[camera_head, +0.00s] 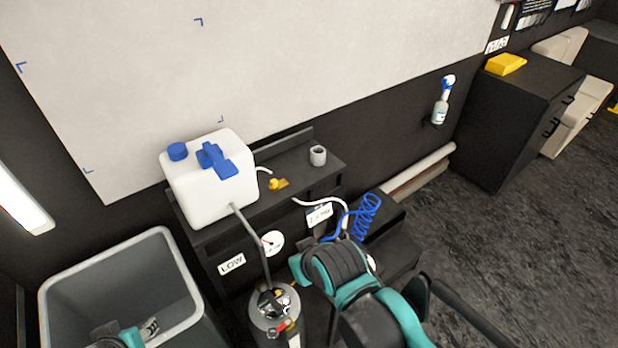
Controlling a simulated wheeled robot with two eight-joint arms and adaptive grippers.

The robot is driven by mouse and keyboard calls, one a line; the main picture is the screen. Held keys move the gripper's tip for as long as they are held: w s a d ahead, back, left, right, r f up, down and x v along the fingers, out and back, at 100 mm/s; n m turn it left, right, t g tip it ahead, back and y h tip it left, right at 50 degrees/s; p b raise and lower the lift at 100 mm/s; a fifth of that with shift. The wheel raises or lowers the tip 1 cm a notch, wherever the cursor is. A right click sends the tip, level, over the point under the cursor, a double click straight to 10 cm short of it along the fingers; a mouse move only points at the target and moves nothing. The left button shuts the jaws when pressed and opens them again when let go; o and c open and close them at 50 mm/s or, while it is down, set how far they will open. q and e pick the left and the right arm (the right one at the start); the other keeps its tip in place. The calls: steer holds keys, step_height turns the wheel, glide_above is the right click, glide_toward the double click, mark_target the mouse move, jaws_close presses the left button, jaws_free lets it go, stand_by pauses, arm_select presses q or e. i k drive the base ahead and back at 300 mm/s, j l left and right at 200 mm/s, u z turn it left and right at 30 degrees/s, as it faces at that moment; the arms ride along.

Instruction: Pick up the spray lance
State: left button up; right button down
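I cannot make out the spray lance for certain. A blue coiled hose (367,216) rises beside the black shelf unit, and its lower end runs behind my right arm. My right arm comes in from the lower right. Its teal and black end (335,262) is in front of the hose's foot and hides what is behind it; its fingers are not clearly seen. A thin grey rod (250,238) runs from the white jug down to a silver-topped canister (275,303). My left gripper (150,328) shows only partly at the bottom left, over the grey bin, with its opening unclear.
The white jug (208,180) with blue cap and handle stands on the black shelf (292,160), near a grey cup (318,155) and brass fitting (278,184). The grey bin (60,277) is at left. A spray bottle (440,105) hangs on the wall. Floor at right is clear.

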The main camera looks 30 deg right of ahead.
mark_target(342, 227)
steer(key=k+l, duration=0.15)
steer(key=l, duration=0.2)
steer(key=k+l, duration=0.15)
steer(key=l, duration=0.2)
steer(key=k+l, duration=0.2)
steer(key=k+l+u, duration=0.1)
steer(key=l, duration=0.35)
steer(key=i+l, duration=0.1)
steer(key=l, duration=0.7)
steer(key=l+u, duration=0.1)
steer(key=l, duration=0.65)
steer(key=i+l, duration=0.5)
steer(key=i, duration=0.15)
steer(key=j+u, duration=0.05)
